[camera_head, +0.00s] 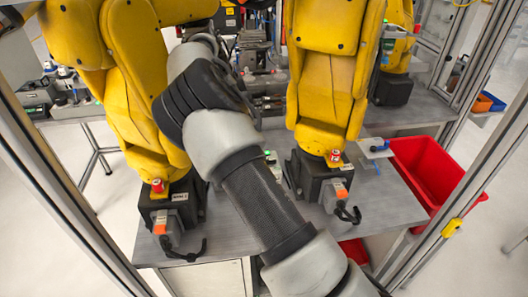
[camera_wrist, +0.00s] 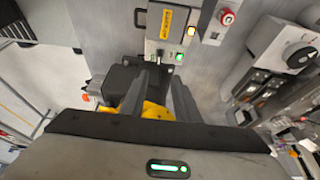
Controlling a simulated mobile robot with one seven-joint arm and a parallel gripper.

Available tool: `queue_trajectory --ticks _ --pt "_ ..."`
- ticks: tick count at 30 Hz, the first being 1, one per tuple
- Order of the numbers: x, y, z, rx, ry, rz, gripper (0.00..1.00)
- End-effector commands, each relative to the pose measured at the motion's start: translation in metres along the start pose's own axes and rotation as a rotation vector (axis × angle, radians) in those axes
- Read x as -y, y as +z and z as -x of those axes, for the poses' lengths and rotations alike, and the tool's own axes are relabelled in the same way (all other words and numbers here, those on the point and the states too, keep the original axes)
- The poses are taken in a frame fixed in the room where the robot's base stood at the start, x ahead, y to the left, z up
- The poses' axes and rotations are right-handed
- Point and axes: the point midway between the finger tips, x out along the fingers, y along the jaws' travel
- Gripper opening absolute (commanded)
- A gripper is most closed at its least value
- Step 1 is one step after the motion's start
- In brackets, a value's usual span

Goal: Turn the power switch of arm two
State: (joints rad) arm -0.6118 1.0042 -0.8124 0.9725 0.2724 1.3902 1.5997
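In the head view two yellow robot arms stand side by side, the left one (camera_head: 125,75) and the right one (camera_head: 330,75), on black bases with small labels I cannot read. In the wrist view my gripper (camera_wrist: 160,80) is open and empty, its two grey fingers apart. Past the fingertips is a grey panel (camera_wrist: 160,45) with a yellow label, a lit yellow button and a green one. A black rotary switch (camera_wrist: 300,57) sits on a grey box to the right. I cannot tell which switch belongs to arm two. My gripper is not clearly visible in the head view.
Each base has a grey connector box with an orange part, at left (camera_head: 160,229) and right (camera_head: 341,190). A red bin (camera_head: 425,170) stands at the right. My own arm hides the table middle. A red button (camera_wrist: 227,17) shows near the panel. Metal frame posts border both sides.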

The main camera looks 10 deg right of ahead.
Motion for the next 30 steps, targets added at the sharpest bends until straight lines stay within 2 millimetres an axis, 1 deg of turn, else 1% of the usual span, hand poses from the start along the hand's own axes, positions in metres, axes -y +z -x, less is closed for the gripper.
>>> queue_trajectory --ticks 5,15,21,25,30 --pt "-0.001 0.000 -0.031 -0.001 0.005 0.000 0.29" --pt "-0.001 -0.001 -0.106 -0.002 0.005 -0.001 0.29" --pt "-0.001 -0.001 -0.143 -0.001 0.002 0.000 0.29" --pt "0.000 -0.001 -0.158 -0.001 0.001 0.000 0.29" --pt "0.000 0.000 -0.166 0.001 0.000 0.000 0.29"
